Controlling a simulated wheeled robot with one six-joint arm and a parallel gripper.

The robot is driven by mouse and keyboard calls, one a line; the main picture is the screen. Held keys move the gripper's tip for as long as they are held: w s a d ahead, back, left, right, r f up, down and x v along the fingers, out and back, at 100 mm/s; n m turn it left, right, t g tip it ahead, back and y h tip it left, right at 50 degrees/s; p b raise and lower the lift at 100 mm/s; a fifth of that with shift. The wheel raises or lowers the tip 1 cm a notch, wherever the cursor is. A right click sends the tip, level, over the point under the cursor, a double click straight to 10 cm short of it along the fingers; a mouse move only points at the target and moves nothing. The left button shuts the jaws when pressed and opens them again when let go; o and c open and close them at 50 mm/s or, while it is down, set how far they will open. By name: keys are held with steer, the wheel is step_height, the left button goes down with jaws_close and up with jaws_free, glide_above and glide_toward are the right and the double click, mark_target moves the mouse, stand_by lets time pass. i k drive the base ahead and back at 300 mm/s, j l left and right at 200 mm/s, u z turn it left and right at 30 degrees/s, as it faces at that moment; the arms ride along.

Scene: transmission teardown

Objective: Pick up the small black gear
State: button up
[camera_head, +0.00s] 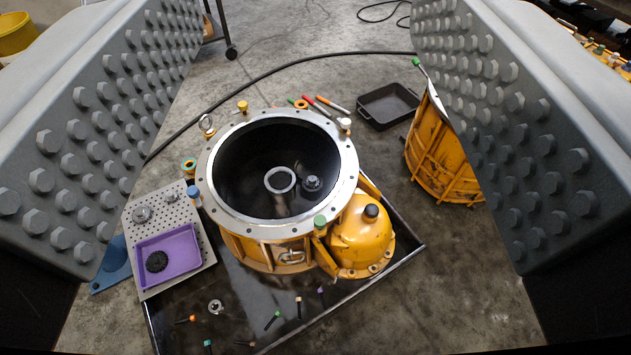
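The small black gear (156,262) lies flat in a purple tray (184,243) at the lower left. The tray sits on a grey perforated plate (196,220). My gripper (300,170) shows as two wide grey studded fingers at the left and right edges of the picture. They are far apart, with nothing held between them. The gear lies below and to the left of the middle of the gap, well away from the fingers.
A yellow transmission housing (270,250) with a wide metal rim stands in the middle on a black drip tray (180,322). Small bolts lie in front of it. A second yellow housing (437,155) and a black pan (386,105) stand on the right. A black cable (290,68) crosses the floor.

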mark_target(313, 183)
steer(key=i+l+u, duration=0.25)
steer(key=l, duration=0.25)
steer(key=i+l+u, duration=0.1)
steer(key=l+u, duration=0.15)
steer(key=l, duration=0.2)
steer(key=l+u, duration=0.25)
steer(key=l, duration=0.3)
steer(key=i+l+u, duration=0.1)
steer(key=l+u, duration=0.15)
steer(key=l, duration=0.3)
